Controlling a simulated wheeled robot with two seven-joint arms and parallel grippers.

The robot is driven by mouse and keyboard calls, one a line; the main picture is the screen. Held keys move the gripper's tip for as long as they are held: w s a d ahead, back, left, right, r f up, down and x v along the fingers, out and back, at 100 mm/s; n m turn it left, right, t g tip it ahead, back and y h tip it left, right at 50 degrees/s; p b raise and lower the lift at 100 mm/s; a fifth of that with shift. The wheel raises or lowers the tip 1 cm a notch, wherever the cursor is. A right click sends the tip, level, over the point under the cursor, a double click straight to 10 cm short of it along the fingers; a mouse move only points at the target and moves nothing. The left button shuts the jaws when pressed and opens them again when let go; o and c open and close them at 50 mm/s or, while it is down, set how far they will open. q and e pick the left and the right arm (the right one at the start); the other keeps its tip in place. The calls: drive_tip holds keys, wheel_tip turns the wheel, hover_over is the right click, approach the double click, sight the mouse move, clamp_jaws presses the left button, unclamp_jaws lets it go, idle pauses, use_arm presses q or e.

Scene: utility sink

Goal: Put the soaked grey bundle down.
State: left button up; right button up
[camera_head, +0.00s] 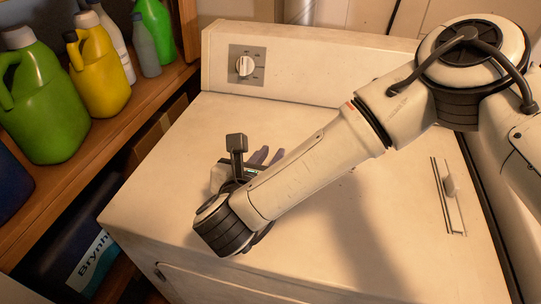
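My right arm reaches in from the right over the white top of the appliance (330,235). My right gripper (238,172) is low over the left part of that top, mostly hidden behind its own wrist, so its fingers do not show clearly. A greyish-purple soft thing (265,155) shows in part just beyond the gripper, with finger-like ends. It may be the grey bundle. I cannot tell whether it is held or lies on the top. My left gripper is not in view.
A wooden shelf at the left holds a green jug (45,100), a yellow jug (98,70) and several other bottles. A dark box labelled "Brynh" (88,255) stands below. The back panel has a dial (245,66). The appliance top is clear at the front and middle.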

drive_tip(key=o, duration=0.4)
drive_tip(key=shift+r+p, duration=0.25)
drive_tip(key=shift+p, duration=0.2)
drive_tip(key=b+v, duration=0.3)
drive_tip(key=v, duration=0.7)
drive_tip(key=shift+s+a, duration=0.2)
drive_tip(key=shift+s, duration=0.15)
drive_tip(key=shift+s+a+r, duration=0.1)
drive_tip(key=shift+s+r, duration=0.2)
drive_tip(key=shift+s, duration=0.25)
